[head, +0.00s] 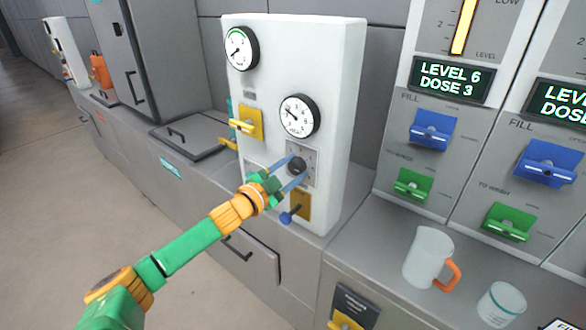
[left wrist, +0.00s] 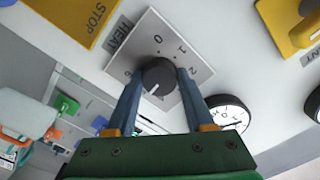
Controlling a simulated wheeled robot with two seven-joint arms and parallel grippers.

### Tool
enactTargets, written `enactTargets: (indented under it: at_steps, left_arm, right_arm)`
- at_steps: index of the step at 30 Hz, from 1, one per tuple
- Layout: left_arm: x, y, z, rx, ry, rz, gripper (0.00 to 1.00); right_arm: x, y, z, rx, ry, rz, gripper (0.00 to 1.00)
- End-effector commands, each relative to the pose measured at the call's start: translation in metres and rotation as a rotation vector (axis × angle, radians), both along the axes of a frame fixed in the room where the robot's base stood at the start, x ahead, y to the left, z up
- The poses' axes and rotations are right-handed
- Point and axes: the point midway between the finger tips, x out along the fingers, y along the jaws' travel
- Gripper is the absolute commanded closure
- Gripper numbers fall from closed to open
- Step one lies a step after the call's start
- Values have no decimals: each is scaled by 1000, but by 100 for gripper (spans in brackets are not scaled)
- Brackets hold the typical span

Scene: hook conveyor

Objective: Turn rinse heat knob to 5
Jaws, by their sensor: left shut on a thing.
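The heat knob (head: 297,167) is a small dark round knob on a grey square dial plate, low on the white panel (head: 335,130). It also shows in the left wrist view (left wrist: 158,74), beside a HEAT label (left wrist: 121,33). There the dial's 0, 1 and 2 are readable; the numbers toward my palm are hidden. The knob's white mark points down and slightly left in that view, toward my palm, away from 0. My left gripper (head: 296,169) is shut on the knob, one blue finger on each side. My right gripper is not in view.
Two round gauges (head: 299,116) sit above the knob. A yellow switch (head: 248,123) is to its left and a yellow plate with a blue-ended lever (head: 301,205) is just below. Dispensers with blue and green levers (head: 432,130), a mug (head: 428,257) and a cup (head: 500,303) are at right.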

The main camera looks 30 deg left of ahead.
Motion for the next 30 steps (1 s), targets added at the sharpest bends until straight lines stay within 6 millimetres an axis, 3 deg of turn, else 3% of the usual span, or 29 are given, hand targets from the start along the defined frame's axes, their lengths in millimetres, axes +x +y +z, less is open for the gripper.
enactTargets:
  at_steps: [18, 19, 21, 22, 30]
  left_arm:
    - [-1, -1, -6, 36, 9, 0, 100]
    - [-1, -1, -6, 36, 9, 0, 42]
    - [0, -1, -5, 36, 8, -1, 23]
    - [0, -1, -5, 36, 7, 0, 17]
    - [0, 0, -2, 36, 1, -1, 17]
  right_arm:
    - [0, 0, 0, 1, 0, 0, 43]
    - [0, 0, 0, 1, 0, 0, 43]
    - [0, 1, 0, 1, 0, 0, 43]
    - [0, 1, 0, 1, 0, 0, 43]
    - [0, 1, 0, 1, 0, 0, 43]
